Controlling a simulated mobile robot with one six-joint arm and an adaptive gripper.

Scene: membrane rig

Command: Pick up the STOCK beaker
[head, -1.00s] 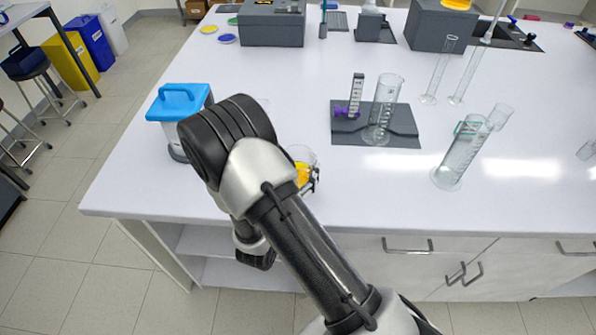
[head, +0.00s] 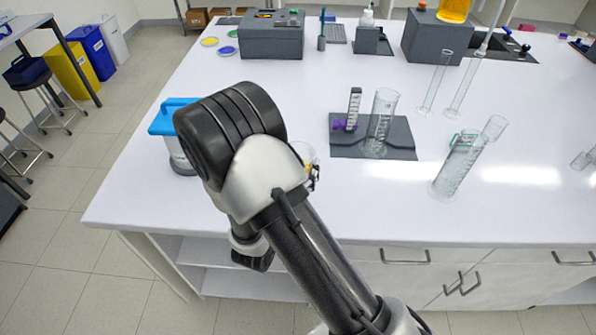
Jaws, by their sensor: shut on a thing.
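A glass beaker (head: 307,151) with amber liquid shows just right of my arm's elbow, above the near part of the white bench. My arm hides most of it, and no label is readable. My gripper (head: 315,174) shows only as a small dark part against the beaker's right side; the rest is behind my arm. It is shut on the beaker. I cannot see clearly how far the beaker's base is above the bench.
A blue-lidded container (head: 180,155) stands left of my arm.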

